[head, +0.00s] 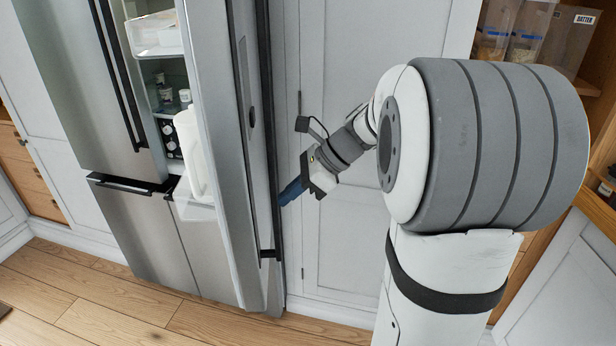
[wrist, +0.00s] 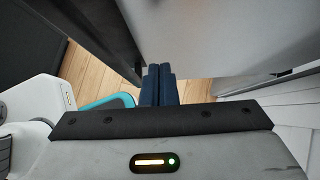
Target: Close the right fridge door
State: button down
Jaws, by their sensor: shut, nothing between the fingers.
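The right fridge door (head: 215,110) stands open, swung out toward me, with a white jug (head: 192,152) and other items in its inner shelves. Its dark vertical handle (head: 269,140) is on the outer face, on the right. My gripper (head: 284,198) is shut and empty, with dark blue fingers pointing left at the door's outer side, close to the handle. In the wrist view the shut fingers (wrist: 158,84) lie beside the grey door surface (wrist: 220,40). I cannot tell whether they touch the door.
The left fridge door (head: 80,80) and lower drawer (head: 145,235) are shut. A white cabinet (head: 340,230) stands right behind my gripper. Shelves with food containers (head: 530,30) are at the upper right. Wooden floor (head: 120,310) in front is clear.

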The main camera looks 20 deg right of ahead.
aim_at(257, 205)
jog(key=shift+w+a+r, duration=0.1)
jog(key=shift+w+a, duration=0.2)
jog(key=shift+a, duration=0.6)
jog(key=shift+w+a, duration=0.25)
jog(key=shift+a, duration=0.65)
jog(key=shift+a, duration=0.1)
